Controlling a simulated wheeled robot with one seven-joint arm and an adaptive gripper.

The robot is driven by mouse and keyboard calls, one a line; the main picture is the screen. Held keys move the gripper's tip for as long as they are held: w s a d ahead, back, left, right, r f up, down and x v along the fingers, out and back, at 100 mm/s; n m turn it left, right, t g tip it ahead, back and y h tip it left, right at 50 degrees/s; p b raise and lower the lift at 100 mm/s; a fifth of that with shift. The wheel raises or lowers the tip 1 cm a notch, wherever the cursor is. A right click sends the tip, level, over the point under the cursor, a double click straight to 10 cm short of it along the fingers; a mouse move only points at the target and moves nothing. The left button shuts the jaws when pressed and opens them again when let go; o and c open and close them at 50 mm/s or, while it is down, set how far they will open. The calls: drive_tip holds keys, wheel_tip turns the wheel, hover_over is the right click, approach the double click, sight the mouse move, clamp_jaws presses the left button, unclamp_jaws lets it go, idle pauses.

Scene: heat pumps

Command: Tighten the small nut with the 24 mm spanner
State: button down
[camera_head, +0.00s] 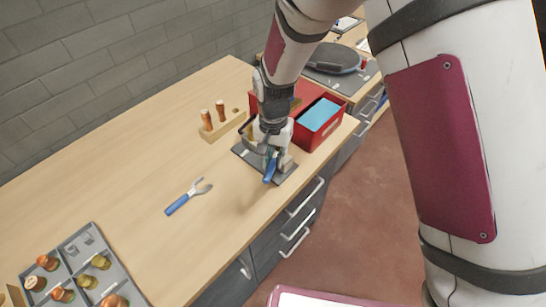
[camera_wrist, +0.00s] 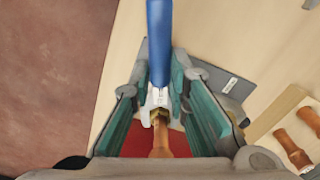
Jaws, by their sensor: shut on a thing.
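My gripper (camera_head: 272,152) is low over a grey plate (camera_head: 287,177) near the table's right edge. It is shut on a blue-handled spanner (camera_head: 269,172). In the wrist view the blue handle (camera_wrist: 159,40) points to the top, and the pale spanner head lies between my teal fingers (camera_wrist: 160,88). A brass nut (camera_wrist: 160,114) on a copper pipe (camera_wrist: 160,145) is right at the spanner's head; I cannot tell if the jaws are fully around it. A second blue-handled spanner (camera_head: 186,198) lies loose on the table. No size marking is readable.
A wooden block (camera_head: 222,127) with copper pieces stands behind my gripper. A red box (camera_head: 306,132) with a blue inside is close on the right. A grey tray (camera_head: 88,238) of fittings is at the front left. The table's middle (camera_head: 130,150) is clear.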

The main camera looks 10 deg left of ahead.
sight(267, 175)
drive_tip(key=shift+s+a+p, duration=0.2)
drive_tip(key=shift+s+p, duration=0.35)
drive_tip(key=shift+s, duration=0.95)
drive_tip(key=shift+s, duration=0.25)
drive_tip(key=shift+s+a+p, duration=0.1)
drive_tip(key=shift+s+p, duration=0.45)
drive_tip(key=shift+s, duration=0.05)
wheel_tip(267, 175, up, 12)
drive_tip(key=p, duration=0.3)
drive_tip(key=shift+f, duration=0.2)
idle(0.4)
